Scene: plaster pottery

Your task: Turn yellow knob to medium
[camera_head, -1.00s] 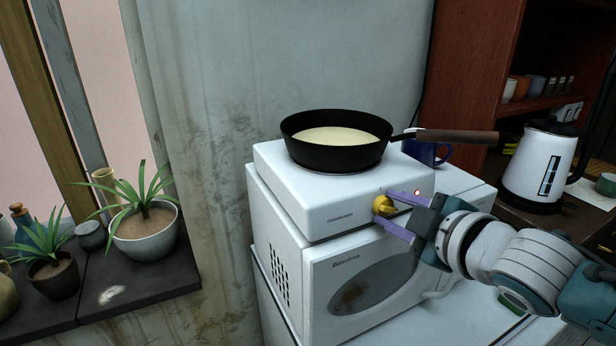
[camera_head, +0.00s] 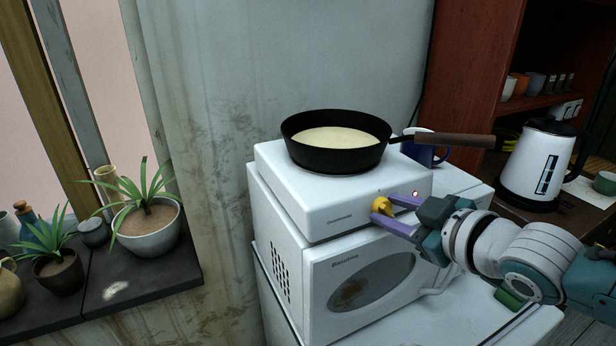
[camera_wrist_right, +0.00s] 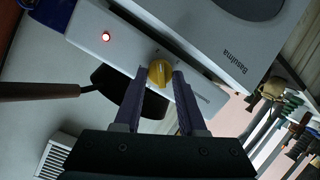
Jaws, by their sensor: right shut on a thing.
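The yellow knob (camera_head: 381,206) is on the front face of a white hotplate (camera_head: 340,219). My right gripper (camera_head: 384,208) is shut on the knob, with its purple fingers on either side of it. In the right wrist view the knob (camera_wrist_right: 160,73) sits between the tips of the right gripper (camera_wrist_right: 161,80), with small marks on the panel around it. A red light (camera_head: 415,194) glows on the panel; it also shows in the right wrist view (camera_wrist_right: 106,36). My left gripper is not in view.
A black pan (camera_head: 300,150) with pale contents stands on the hotplate, its handle (camera_head: 455,140) pointing right. The hotplate rests on a white microwave (camera_head: 325,310). A blue mug (camera_head: 424,155) and a white kettle (camera_head: 535,165) stand to the right. Potted plants (camera_head: 148,240) are at the left.

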